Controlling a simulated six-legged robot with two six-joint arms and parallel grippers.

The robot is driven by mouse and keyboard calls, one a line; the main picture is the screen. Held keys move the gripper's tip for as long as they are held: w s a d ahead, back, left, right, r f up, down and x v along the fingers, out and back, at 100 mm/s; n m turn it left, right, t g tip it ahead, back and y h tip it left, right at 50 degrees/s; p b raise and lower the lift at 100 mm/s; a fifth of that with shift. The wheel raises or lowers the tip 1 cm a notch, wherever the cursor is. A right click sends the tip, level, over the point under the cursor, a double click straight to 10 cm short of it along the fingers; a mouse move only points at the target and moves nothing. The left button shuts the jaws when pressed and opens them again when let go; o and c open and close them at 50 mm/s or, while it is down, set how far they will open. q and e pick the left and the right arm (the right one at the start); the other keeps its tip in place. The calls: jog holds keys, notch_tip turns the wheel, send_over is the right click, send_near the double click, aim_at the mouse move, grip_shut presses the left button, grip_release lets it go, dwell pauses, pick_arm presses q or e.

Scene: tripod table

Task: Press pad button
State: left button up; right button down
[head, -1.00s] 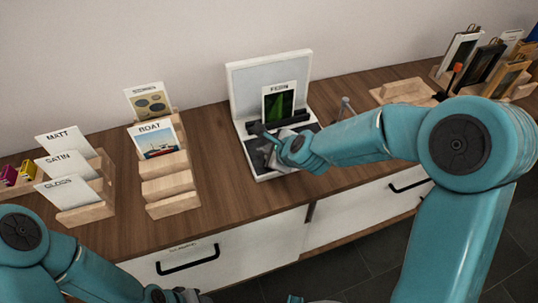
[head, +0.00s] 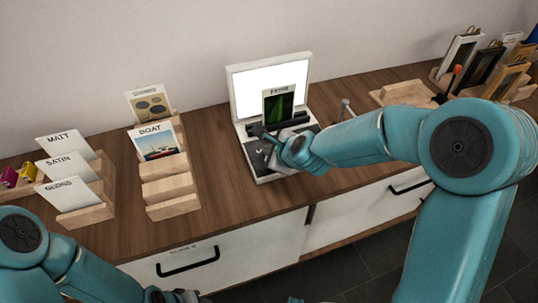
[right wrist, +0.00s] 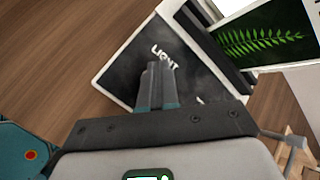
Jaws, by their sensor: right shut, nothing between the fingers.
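The light box (head: 270,90) stands on the wooden counter with its upright panel glowing bright white. A card with a green fern (head: 278,106) stands in a dark holder in front of the panel. The dark pad on its base is marked LIGHT (right wrist: 128,72) in the right wrist view. My right gripper (head: 262,132) is shut and empty, with its fingertips (right wrist: 160,66) at the pad beside the lettering. I cannot tell if they touch it. My left gripper (head: 175,296) is only partly in view at the bottom edge, and its jaws cannot be made out.
Wooden stepped stands hold MATT, SATIN and GLOSS cards (head: 70,165) and a BOAT card (head: 156,142) to the left. A wooden block (head: 405,92), a small metal post (head: 346,108) and a rack of frames (head: 485,65) are to the right.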

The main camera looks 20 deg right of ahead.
jog(key=shift+r, duration=0.25)
notch_tip(320, 180, up, 6)
jog(key=p, duration=0.5)
jog(key=shift+p, duration=0.3)
jog(key=shift+s, duration=0.15)
